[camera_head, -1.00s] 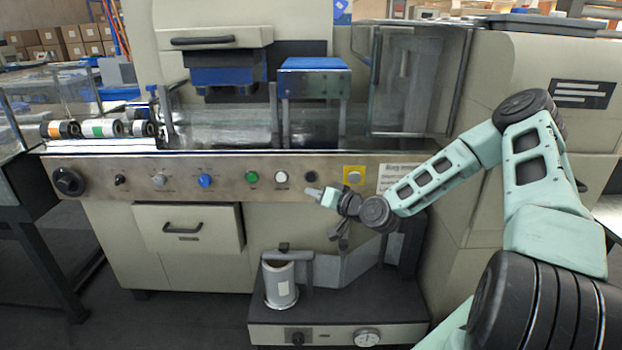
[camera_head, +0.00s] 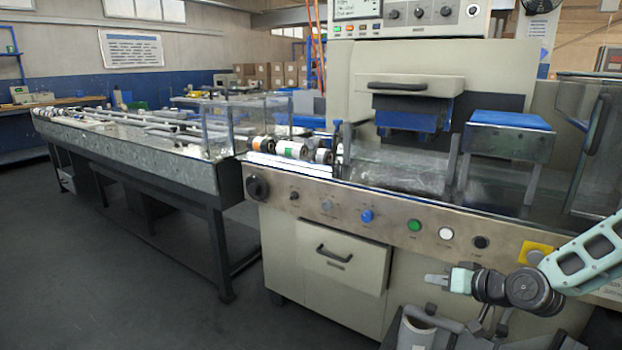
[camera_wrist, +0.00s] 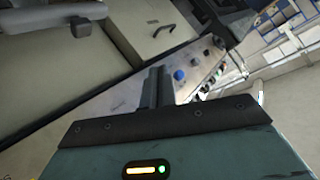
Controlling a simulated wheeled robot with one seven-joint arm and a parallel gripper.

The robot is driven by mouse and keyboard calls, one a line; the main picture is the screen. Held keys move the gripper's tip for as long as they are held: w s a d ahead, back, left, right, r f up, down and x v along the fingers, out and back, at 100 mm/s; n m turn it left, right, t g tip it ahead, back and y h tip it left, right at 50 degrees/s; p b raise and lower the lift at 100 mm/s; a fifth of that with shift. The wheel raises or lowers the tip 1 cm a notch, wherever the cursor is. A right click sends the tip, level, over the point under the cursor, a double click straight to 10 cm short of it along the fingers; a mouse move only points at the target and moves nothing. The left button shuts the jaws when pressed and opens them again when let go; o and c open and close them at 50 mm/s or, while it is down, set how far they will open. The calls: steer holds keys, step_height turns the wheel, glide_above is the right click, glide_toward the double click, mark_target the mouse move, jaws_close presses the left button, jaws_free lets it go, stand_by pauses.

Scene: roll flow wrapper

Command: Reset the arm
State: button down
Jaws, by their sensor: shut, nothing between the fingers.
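My arm (camera_head: 590,258), pale green with dark joints, reaches in from the right edge of the head view. My gripper (camera_head: 432,280) points left, in front of the machine's face and below the row of buttons. It is shut and empty. In the wrist view the dark fingers (camera_wrist: 155,88) are together at the middle, with the button panel (camera_wrist: 200,72) beyond them. The gripper appears apart from the panel, though the exact gap cannot be told. The wrapping machine (camera_head: 330,215) carries a blue button (camera_head: 367,216), a green button (camera_head: 414,225) and a white button (camera_head: 446,234).
A drawer (camera_head: 343,262) is shut below the panel. A long conveyor (camera_head: 140,150) runs to the left, with rolls (camera_head: 290,150) at the machine's infeed. The floor (camera_head: 110,285) at the left front is clear.

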steer(key=s+a+r+n+g+h, duration=0.2)
steer(key=s+a+n+g, duration=0.4)
steer(key=s+a, duration=0.6)
steer(key=s+a+r+n+g+h, duration=0.15)
steer(key=s+r, duration=0.35)
steer(key=s, duration=0.6)
steer(key=s+a+r+n+g+h, duration=0.1)
steer(key=s+a+r+g+h, duration=0.15)
steer(key=s+r, duration=0.65)
step_height(320, 180, up, 15)
steer(key=s+p, duration=0.2)
steer(key=p, duration=1.6)
steer(key=shift+f+g+y, duration=0.2)
steer(key=shift+g+y, duration=0.1)
steer(key=shift+a+m, duration=0.1)
steer(key=shift+m, duration=0.15)
